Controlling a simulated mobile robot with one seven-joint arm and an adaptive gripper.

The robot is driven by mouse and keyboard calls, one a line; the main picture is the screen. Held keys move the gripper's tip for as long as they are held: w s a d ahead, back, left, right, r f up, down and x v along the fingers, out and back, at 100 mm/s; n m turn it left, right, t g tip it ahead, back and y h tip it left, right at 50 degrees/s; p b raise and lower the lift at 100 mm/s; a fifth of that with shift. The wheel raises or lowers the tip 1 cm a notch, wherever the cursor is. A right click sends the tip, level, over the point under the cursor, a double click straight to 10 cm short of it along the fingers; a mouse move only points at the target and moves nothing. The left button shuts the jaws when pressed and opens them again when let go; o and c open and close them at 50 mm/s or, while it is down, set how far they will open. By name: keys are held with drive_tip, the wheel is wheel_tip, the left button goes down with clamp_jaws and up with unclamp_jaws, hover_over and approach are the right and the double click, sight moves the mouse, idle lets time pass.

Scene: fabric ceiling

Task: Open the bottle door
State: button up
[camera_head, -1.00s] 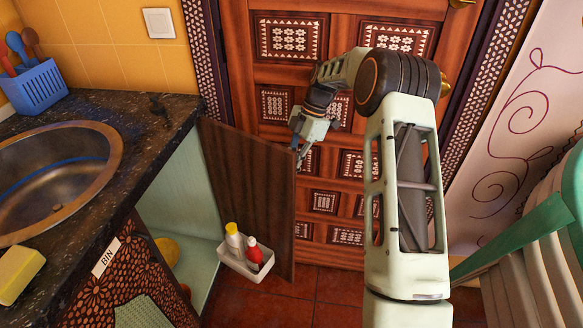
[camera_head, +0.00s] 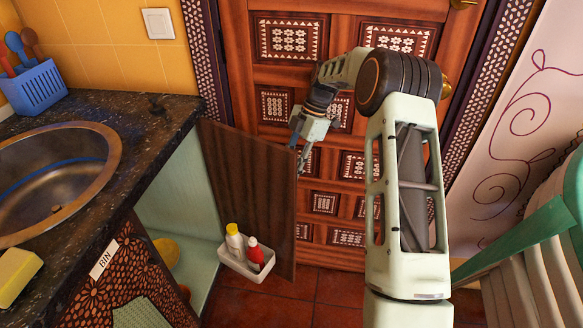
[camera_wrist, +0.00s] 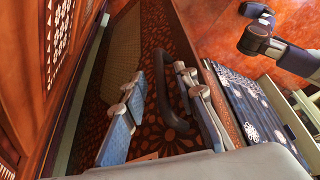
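The bottle door (camera_head: 245,190) is a dark wooden cabinet door that stands swung wide open from the counter. Its inner face carries a white rack with a yellow-capped white bottle (camera_head: 234,240) and a red bottle (camera_head: 255,254). My gripper (camera_head: 302,158) is at the door's free edge, on its outer side. In the wrist view my gripper (camera_wrist: 163,108) has its two blue-padded fingers apart. A dark curved handle (camera_wrist: 162,90) on the patterned outer face shows between them. I see no clear contact of the fingers with the handle.
The open cabinet (camera_head: 185,215) is left of the door. A sink (camera_head: 55,180) is set in the dark counter (camera_head: 150,125). A carved wooden door (camera_head: 290,80) stands behind my arm. A green chair (camera_head: 525,240) is at the right. Tiled floor (camera_head: 325,295) shows below.

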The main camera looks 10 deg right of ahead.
drive_tip(key=shift+r, duration=0.1)
wheel_tip(320, 180, up, 10)
drive_tip(key=shift+f, duration=0.1)
idle(0.3)
drive_tip(key=shift+c, duration=0.5)
